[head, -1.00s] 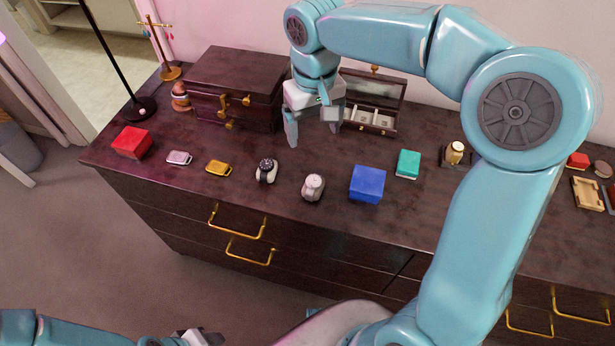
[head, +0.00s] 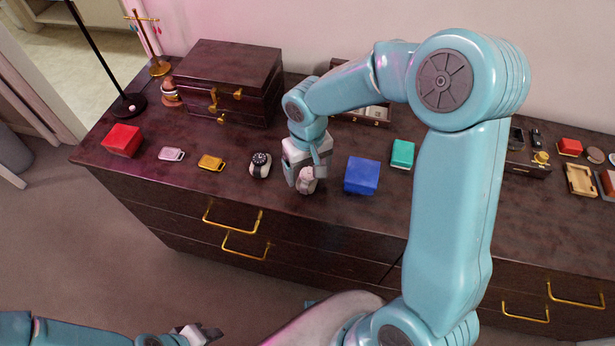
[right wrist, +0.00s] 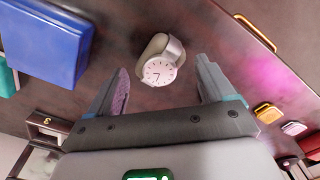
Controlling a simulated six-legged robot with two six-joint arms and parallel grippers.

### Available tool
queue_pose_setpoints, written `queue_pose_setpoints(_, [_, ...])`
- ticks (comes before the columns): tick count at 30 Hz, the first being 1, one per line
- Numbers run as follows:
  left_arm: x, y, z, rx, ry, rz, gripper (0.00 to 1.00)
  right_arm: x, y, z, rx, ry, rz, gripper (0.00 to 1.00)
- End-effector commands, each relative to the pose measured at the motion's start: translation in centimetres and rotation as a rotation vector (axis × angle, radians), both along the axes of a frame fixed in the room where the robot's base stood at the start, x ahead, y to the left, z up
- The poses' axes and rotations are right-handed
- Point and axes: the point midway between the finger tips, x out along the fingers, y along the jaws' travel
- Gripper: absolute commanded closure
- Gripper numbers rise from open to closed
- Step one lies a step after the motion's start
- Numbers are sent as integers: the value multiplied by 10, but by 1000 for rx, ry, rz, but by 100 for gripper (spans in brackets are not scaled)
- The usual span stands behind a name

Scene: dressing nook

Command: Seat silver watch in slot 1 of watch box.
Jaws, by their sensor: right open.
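The silver watch (head: 307,182), with a pale round dial and light band, rests near the dresser's front edge. In the right wrist view the watch (right wrist: 159,70) shows dial toward me, beyond and between the fingertips. My right gripper (head: 304,177) is open, pointing down at the watch and partly covering it in the head view.
A black-dial watch (head: 260,164) sits left of the silver one, a blue box (head: 361,175) right. A teal box (head: 402,153), gold item (head: 211,163), red box (head: 122,140) and dark chest (head: 229,80) are around. A dark tray (head: 527,165) holds items at right.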

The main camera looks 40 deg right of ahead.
Motion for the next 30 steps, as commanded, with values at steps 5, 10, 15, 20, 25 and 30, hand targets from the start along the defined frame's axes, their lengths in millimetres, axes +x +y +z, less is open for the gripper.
queue_pose_setpoints(5, [0, 0, 0, 0, 0, 0, 57, 1, 0, -4, 1, -2, 0, 17])
queue_pose_setpoints(10, [0, 0, 0, 0, 0, 0, 57, 1, 0, -4, 1, -1, 0, 40])
queue_pose_setpoints(15, [0, 0, 0, 0, 0, 0, 57, 0, 0, -5, 0, 1, 1, 93])
queue_pose_setpoints(20, [0, 0, 0, 0, 0, 0, 57, -1, 0, -6, 1, 4, 1, 92])
queue_pose_setpoints(25, [0, 0, -1, 0, 0, 0, 57, -2, 1, -7, 1, 8, 1, 92])
queue_pose_setpoints(30, [0, 0, 0, 0, 0, 0, 57, -1, 1, 2, 1, 8, 1, 92])
